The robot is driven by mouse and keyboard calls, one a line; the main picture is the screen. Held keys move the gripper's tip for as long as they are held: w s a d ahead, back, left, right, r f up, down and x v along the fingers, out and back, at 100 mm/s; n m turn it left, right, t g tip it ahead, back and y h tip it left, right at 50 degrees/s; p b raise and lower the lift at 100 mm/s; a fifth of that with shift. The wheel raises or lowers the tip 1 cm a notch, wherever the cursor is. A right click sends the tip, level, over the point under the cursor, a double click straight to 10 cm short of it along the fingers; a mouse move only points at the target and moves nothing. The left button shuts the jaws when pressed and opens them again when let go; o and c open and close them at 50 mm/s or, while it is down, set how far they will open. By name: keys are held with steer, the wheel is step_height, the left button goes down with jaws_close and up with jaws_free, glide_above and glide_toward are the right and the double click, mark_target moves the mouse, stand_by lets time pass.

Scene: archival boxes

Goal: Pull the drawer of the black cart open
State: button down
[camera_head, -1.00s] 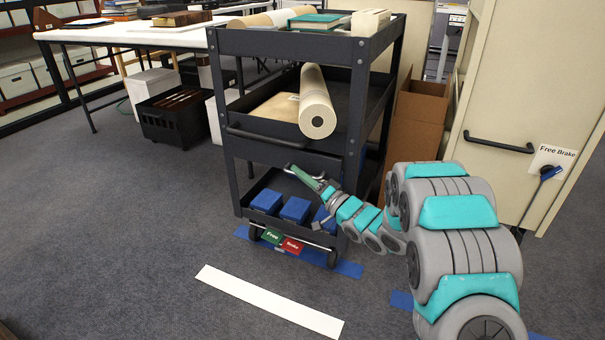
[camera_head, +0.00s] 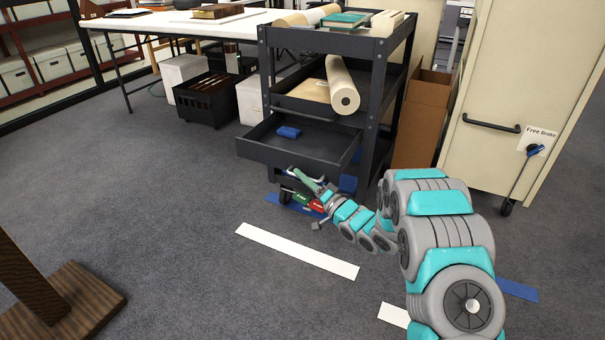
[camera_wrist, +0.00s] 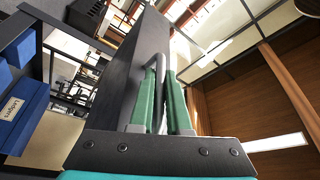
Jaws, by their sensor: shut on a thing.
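The black cart (camera_head: 330,42) stands at the centre of the head view. Its drawer (camera_head: 295,157) juts out from the frame toward the camera, with a small blue item (camera_head: 288,132) inside. My gripper (camera_head: 298,174) is low at the drawer's front. In the wrist view my gripper's green fingers (camera_wrist: 160,98) are shut on the drawer's dark handle (camera_wrist: 157,68), beside the grey drawer face (camera_wrist: 135,75). The handle is mostly hidden in the head view.
A rolled sheet (camera_head: 342,86) lies on the cart's middle shelf. Blue boxes (camera_wrist: 24,118) show at left in the wrist view. A beige cabinet (camera_head: 515,90) stands right, a black crate (camera_head: 207,103) left. A wooden post base (camera_head: 65,305) is at lower left. Carpet in front is clear.

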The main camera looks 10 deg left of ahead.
steer(key=shift+s+a, duration=0.15)
steer(key=shift+s, duration=0.2)
steer(key=c, duration=0.9)
jaws_free()
steer(key=v, duration=0.7)
steer(key=shift+s+d+f, duration=0.15)
steer(key=shift+s+d, duration=0.05)
steer(key=shift+d, duration=0.1)
steer(key=shift+d, duration=0.1)
